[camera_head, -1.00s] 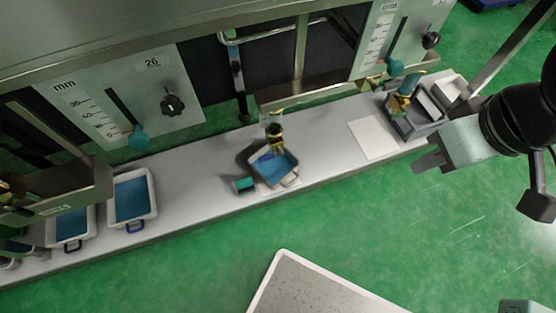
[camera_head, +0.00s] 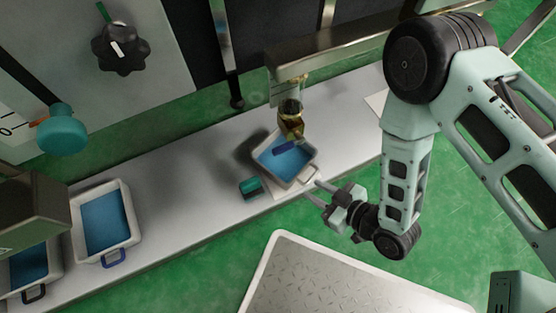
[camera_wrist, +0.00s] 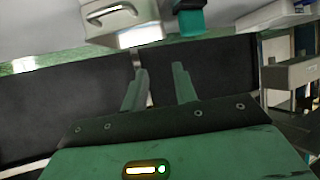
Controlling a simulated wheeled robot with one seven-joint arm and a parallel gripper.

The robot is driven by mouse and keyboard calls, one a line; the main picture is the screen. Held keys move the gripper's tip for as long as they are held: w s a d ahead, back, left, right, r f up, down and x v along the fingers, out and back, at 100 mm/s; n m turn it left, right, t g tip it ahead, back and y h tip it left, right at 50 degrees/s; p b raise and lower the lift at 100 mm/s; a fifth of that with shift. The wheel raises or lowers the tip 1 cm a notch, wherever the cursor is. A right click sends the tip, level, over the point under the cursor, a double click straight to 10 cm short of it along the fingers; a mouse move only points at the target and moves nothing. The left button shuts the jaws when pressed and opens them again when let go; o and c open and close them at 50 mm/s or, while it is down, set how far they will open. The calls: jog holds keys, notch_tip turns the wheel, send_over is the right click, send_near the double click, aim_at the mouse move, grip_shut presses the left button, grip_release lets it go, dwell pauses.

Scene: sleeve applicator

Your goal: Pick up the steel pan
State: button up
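The pan nearest my gripper is a pale grey pan (camera_head: 311,158) with a blue inside and a light, metal-looking handle (camera_head: 309,175). It sits on the bench in the middle of the head view. In the wrist view the pan (camera_wrist: 125,36) is at the top, cut by the frame edge, with its handle (camera_wrist: 103,11) showing. My gripper (camera_head: 317,192) is just in front of the handle, to its lower right. In the wrist view my gripper (camera_wrist: 157,68) has its two fingers apart with nothing between them. I see no contact with the handle.
An amber bottle (camera_head: 290,113) stands at the pan's back edge under a machine bracket (camera_head: 345,55). A teal block (camera_head: 250,187) lies left of the pan. Two blue-lined pans, one with a blue handle (camera_head: 113,257), are at left. A metal plate (camera_head: 340,290) lies in front.

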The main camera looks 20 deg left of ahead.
notch_tip(320, 180, down, 3)
jog(key=s, duration=0.2)
jog(key=y+b, duration=0.1)
jog(key=b, duration=0.6)
send_near(273, 174)
jog(key=x, duration=0.5)
jog(key=shift+s+a+r, duration=0.1)
jog(key=shift+s, duration=0.2)
jog(key=b+x, duration=0.4)
jog(key=shift+w+f, duration=0.4)
jog(key=shift+w+a+b, duration=0.1)
jog(key=shift+a+b, duration=0.15)
jog(key=shift+b, duration=0.05)
jog(key=shift+a, duration=0.15)
grip_shut()
